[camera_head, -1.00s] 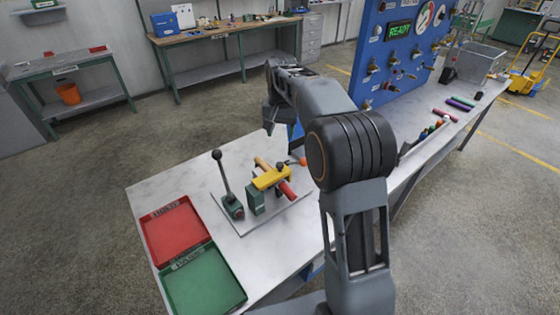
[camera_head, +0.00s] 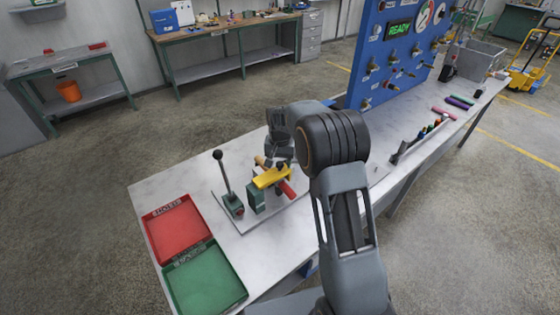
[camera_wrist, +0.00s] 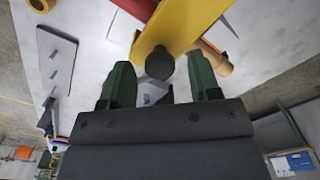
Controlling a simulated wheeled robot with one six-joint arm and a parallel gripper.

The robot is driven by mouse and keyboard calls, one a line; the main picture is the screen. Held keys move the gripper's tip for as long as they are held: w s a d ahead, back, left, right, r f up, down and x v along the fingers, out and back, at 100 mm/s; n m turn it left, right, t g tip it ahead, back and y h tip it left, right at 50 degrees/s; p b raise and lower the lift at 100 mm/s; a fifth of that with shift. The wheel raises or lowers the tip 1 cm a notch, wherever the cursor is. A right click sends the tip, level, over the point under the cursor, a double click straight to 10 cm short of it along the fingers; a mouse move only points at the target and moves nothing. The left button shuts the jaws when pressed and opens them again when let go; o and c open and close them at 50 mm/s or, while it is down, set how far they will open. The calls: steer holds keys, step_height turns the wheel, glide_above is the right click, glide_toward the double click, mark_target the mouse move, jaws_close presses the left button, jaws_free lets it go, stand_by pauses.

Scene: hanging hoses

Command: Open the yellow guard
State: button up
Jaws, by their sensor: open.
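The yellow guard (camera_head: 272,177) lies across the fixture on the table, over a red and tan cylinder (camera_head: 286,188). In the wrist view the yellow guard (camera_wrist: 184,25) shows close up, with a dark round knob (camera_wrist: 160,63) on it. My gripper (camera_wrist: 160,90) has its two green fingers apart. The knob appears between and just beyond the fingertips; I see no contact. In the head view my gripper (camera_head: 281,150) is just behind and above the guard, and its fingertips are hard to make out.
A lever with a black ball (camera_head: 225,180) stands left of the guard on the same plate. A red tray (camera_head: 177,230) and a green tray (camera_head: 205,280) lie at the table's left end.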

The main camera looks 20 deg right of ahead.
steer(key=shift+f, duration=0.25)
steer(key=shift+c, duration=0.2)
jaws_close()
stand_by(0.3)
